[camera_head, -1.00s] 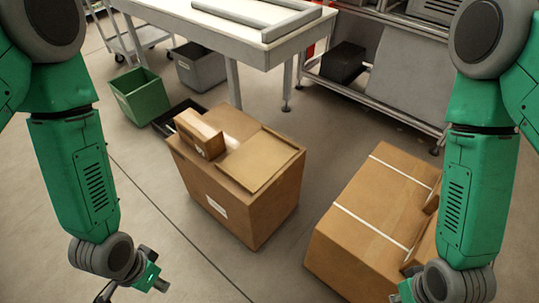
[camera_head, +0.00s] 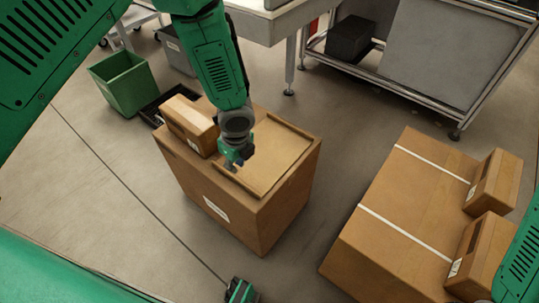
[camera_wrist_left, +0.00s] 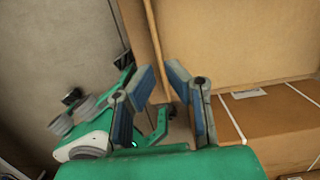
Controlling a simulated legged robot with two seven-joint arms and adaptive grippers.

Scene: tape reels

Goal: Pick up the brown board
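The brown board (camera_head: 272,152) lies flat on top of the closer-left carton (camera_head: 245,215), beside a small brown box (camera_head: 188,124). My left gripper (camera_head: 232,162) is over the board's left end, pointing down, and hides part of it. In the left wrist view, the two fingers of my left gripper (camera_wrist_left: 160,85) stand apart with nothing clamped between them. A narrow brown edge (camera_wrist_left: 152,35) runs down toward the gap between them; I cannot tell whether it touches a finger. My right arm shows only at the lower right, and its gripper is not identifiable.
A large carton with white straps (camera_head: 395,215) stands at the right with two small boxes (camera_head: 493,182) on it. A green bin (camera_head: 127,82) and a black tray (camera_head: 160,105) are on the floor at the left. A metal rack (camera_head: 430,60) stands behind. Floor shows between the cartons.

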